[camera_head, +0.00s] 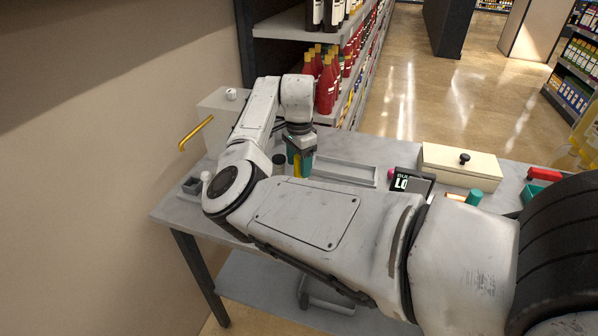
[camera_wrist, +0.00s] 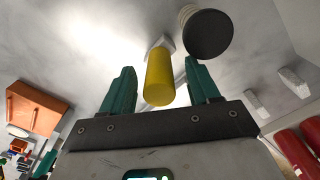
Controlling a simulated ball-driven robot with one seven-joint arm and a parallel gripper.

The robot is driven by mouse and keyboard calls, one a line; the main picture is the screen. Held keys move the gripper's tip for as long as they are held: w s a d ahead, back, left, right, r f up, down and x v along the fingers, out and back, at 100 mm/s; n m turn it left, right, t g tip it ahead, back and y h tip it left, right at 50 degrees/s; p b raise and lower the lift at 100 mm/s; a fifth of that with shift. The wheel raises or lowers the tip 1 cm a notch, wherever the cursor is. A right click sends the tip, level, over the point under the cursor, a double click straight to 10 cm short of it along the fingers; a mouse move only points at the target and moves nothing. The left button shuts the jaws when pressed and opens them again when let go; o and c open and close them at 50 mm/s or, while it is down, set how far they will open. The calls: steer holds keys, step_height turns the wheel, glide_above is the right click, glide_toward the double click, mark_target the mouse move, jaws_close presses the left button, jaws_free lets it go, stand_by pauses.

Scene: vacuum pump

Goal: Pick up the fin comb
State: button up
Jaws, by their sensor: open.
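A yellow cylindrical handle (camera_wrist: 160,78), which I take to be the fin comb, shows in the wrist view with a pale grey piece behind its far end. It also shows in the head view as a small yellow upright shape (camera_head: 298,167) on the table. My gripper (camera_wrist: 160,68) is open, with one teal finger on each side of the handle and a visible gap on both sides. In the head view my gripper (camera_head: 299,158) points down over the table's far left part. My own arm hides part of the table there.
A dark-topped round jar (camera_head: 279,160) stands close beside the yellow handle, also in the wrist view (camera_wrist: 209,36). A grey tray (camera_head: 345,172) lies to the right. Farther right are a black sign (camera_head: 412,184) and a cream box (camera_head: 460,164) with a black knob.

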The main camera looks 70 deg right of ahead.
steer(key=shift+f, duration=0.5)
jaws_close()
stand_by(0.3)
